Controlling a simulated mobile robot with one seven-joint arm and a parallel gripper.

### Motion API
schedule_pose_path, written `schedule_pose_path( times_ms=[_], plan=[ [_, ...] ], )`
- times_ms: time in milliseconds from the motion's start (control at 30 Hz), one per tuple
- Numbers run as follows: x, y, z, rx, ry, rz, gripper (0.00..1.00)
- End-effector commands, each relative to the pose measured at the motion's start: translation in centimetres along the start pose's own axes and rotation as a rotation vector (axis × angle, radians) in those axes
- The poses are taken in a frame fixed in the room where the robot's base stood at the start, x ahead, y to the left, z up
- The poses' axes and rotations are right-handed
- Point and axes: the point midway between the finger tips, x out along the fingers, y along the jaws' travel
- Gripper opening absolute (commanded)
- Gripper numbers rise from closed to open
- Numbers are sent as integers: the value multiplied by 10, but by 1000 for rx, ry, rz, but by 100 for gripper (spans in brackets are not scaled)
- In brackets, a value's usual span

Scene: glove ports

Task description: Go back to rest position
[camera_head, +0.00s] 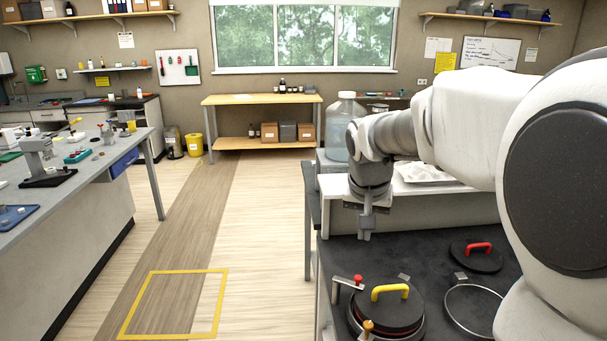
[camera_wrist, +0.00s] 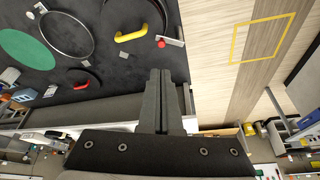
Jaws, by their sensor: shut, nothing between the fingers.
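My gripper (camera_head: 367,228) hangs from my arm above the back left part of the black-topped bench, with its fingers pointing down. In the wrist view its two fingers (camera_wrist: 160,82) lie together, and nothing is between them. A round black lid with a yellow handle (camera_head: 388,306) sits on a port at the front of the bench, and the yellow handle also shows in the wrist view (camera_wrist: 131,33). A black lid with a red handle (camera_head: 478,258) lies behind and to the right. An open metal ring (camera_head: 474,312) is partly hidden by my arm. My gripper is apart from all of them.
A red-knobbed lever (camera_head: 355,282) and a wooden knob (camera_head: 367,328) stand by the yellow-handled lid. A raised white shelf (camera_head: 425,184) and a large clear bottle (camera_head: 345,130) are behind my gripper. Open floor (camera_head: 265,220) with a yellow-taped square (camera_head: 222,300) lies left.

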Motion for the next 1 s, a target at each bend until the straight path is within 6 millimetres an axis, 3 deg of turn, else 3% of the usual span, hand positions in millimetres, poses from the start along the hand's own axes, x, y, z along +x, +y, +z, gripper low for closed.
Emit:
schedule_pose_path(
  times_ms=[33,200,400,700,833,1000],
  plan=[
    [-15,5,12,-17,11,-12,0],
    [-50,19,56,-91,33,-48,0],
    [-78,36,113,-178,60,-87,0],
    [-91,56,192,-300,106,-134,0],
    [-90,60,210,-331,117,-144,0],
    [-90,61,217,-344,121,-148,0]
  ],
)
